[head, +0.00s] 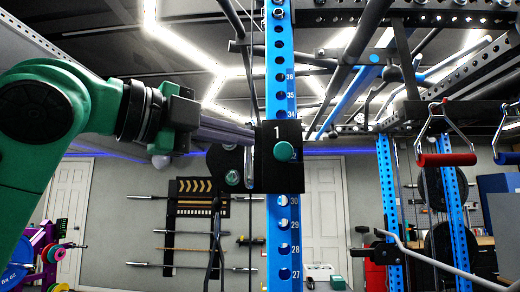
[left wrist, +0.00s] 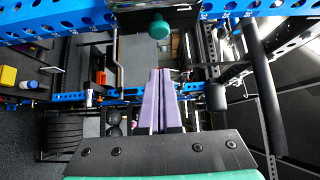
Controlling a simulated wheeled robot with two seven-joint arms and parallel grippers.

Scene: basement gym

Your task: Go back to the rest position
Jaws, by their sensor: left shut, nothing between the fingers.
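My left arm comes in from the left in the head view, green with a black wrist. My left gripper (head: 248,136) points right, its slim purple-grey fingers together and empty. Their tips are beside the black bracket (head: 262,182) marked 1, with a green knob (head: 284,151), on the blue upright (head: 283,225). I cannot tell whether they touch it. In the left wrist view the shut gripper (left wrist: 160,72) points up the picture towards the green knob (left wrist: 158,28), with a gap in the picture between them. My right gripper is in neither view.
Dark rack bars run overhead. Barbells (head: 190,265) hang on the far wall. Coloured weights (head: 52,255) stand at the lower left.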

